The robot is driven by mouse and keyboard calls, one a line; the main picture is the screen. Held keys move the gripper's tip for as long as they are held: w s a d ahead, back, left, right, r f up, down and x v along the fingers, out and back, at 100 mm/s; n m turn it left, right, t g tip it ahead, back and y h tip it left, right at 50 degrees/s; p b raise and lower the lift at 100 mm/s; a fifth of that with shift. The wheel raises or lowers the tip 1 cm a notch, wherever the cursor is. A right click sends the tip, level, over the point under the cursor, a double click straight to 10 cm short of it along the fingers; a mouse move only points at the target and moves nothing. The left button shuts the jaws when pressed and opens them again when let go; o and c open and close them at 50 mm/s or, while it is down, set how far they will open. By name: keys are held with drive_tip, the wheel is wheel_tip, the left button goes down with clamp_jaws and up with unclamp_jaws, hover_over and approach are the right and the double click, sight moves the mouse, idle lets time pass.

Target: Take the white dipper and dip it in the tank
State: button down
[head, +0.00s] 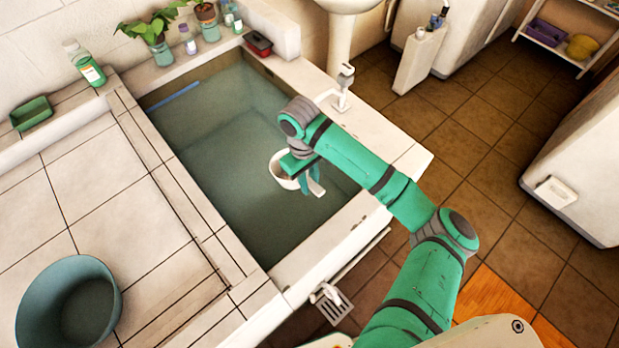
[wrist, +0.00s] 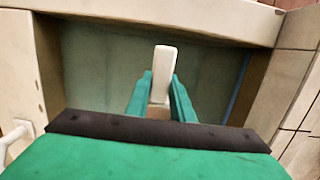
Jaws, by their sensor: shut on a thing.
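The tank (head: 215,135) is a tiled basin of greenish water in the middle of the head view. My gripper (head: 304,180) is over the tank, toward its right side. The white dipper (head: 284,179) is at the gripper, its round rim showing beside the green fingers. In the wrist view the dipper's white handle (wrist: 163,72) stands between the two green fingers of my gripper (wrist: 162,98), which are shut on it. The dipper's bowl is partly hidden by my gripper. I cannot tell whether it touches the water.
A teal bucket (head: 68,303) stands on the tiled ledge at lower left.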

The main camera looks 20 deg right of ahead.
wheel_tip(320, 180, down, 18)
drive_tip(key=g, duration=0.1)
drive_tip(key=shift+f, duration=0.15)
idle(0.6)
drive_tip(key=shift+w, duration=0.1)
idle(1.1)
drive_tip(key=shift+r+t, duration=0.4)
drive_tip(key=shift+r, duration=1.15)
drive_tip(key=shift+r, duration=2.5)
wheel_tip(320, 180, up, 22)
drive_tip(key=t, duration=0.1)
drive_tip(key=shift+t+y, duration=0.3)
